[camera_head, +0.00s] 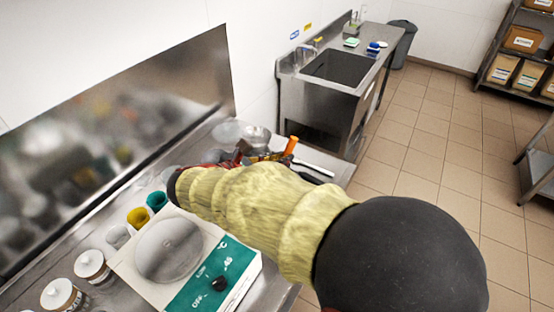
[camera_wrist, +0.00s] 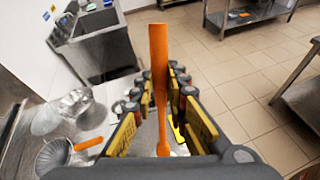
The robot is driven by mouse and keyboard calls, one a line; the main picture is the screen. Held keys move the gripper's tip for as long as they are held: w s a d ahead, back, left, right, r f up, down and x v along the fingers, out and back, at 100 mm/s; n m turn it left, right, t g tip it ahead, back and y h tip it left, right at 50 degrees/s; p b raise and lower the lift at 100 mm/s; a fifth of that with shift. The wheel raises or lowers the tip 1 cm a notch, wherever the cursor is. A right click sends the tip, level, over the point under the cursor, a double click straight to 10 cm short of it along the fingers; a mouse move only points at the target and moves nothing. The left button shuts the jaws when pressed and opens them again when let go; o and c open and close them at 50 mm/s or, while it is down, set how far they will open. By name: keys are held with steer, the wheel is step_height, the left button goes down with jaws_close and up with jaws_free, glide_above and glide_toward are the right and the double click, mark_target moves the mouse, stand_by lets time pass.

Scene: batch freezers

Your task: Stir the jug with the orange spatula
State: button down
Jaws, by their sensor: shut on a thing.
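My gripper (camera_wrist: 158,100) shows in the wrist view with its two yellow-padded fingers shut on the orange spatula (camera_wrist: 159,55). The spatula stands lengthwise between the fingers, with its wide flat end toward the top of the picture and a thinner part running down. In the head view, an orange end (camera_head: 291,145) shows just past my arm above the steel counter. My arm hides most of the gripper there. A round grey see-through vessel (camera_wrist: 55,153) stands at the lower left of the wrist view, with an orange piece beside it. I cannot tell whether it is the jug.
A metal bowl (camera_head: 256,138) and clear bowl (camera_head: 228,131) sit at the counter's far end. A white hot plate (camera_head: 168,247), yellow cup (camera_head: 138,215), teal cup (camera_head: 156,200) and white-lidded jars (camera_head: 91,264) are nearer.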

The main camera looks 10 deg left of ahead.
steer(key=shift+w+d+f+b, duration=0.15)
steer(key=shift+d+f+b, duration=0.05)
steer(key=shift+f+b, duration=0.45)
steer(key=shift+w+d+f+b, duration=0.1)
steer(key=shift+d+f+b, duration=0.1)
steer(key=shift+f+b, duration=0.4)
steer(key=shift+s+a+f, duration=0.2)
steer(key=shift+a+f, duration=0.05)
steer(key=shift+f, duration=0.45)
steer(key=shift+s+a+f, duration=0.15)
steer(key=shift+a+f, duration=0.15)
steer(key=shift+f, duration=0.4)
steer(key=shift+s+a+f, duration=0.2)
steer(key=shift+a+f, duration=0.05)
steer(key=shift+f, duration=0.45)
steer(key=shift+d, duration=0.1)
